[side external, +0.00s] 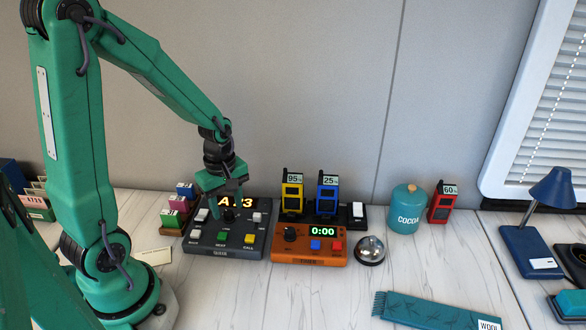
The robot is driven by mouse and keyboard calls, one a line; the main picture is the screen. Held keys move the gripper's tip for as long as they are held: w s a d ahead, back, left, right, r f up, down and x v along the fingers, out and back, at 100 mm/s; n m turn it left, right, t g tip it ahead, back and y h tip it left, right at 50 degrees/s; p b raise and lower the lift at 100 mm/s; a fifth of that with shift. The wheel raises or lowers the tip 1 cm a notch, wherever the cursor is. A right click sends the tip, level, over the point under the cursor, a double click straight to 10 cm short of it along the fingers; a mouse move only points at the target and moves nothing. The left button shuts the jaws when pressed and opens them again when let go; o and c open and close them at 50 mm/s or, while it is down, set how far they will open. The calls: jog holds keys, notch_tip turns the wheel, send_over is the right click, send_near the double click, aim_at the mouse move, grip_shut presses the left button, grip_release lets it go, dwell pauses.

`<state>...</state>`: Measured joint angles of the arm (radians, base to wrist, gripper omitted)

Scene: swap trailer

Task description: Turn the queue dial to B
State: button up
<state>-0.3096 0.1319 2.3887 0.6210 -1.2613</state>
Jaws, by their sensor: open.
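The queue box (258,240) is a dark grey console marked QUEUE, on the left part of the table. Its lit display (246,202) seems to read A, then 13, and is partly hidden by my gripper. A small black knob, the queue dial (229,215), shows just below the display. Its pointer setting is too small to tell. White, green and yellow buttons sit around it. My gripper (225,206) points down over the box, right at the dial, with its jaws open. I cannot tell whether a finger touches the dial.
An orange timer box (310,258) reading 0:00 stands close to the right, beside a silver bell (370,250). Behind are yellow (291,197) and blue (327,199) handsets in a black charger. Coloured small boxes (172,217) stand left. The front table is mostly clear.

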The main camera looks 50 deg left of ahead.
jog(key=shift+f, duration=0.85)
jog(key=c, duration=1)
jog(key=shift+m, duration=0.3)
jog(key=m, duration=0.4)
jog(key=shift+m, duration=2.2)
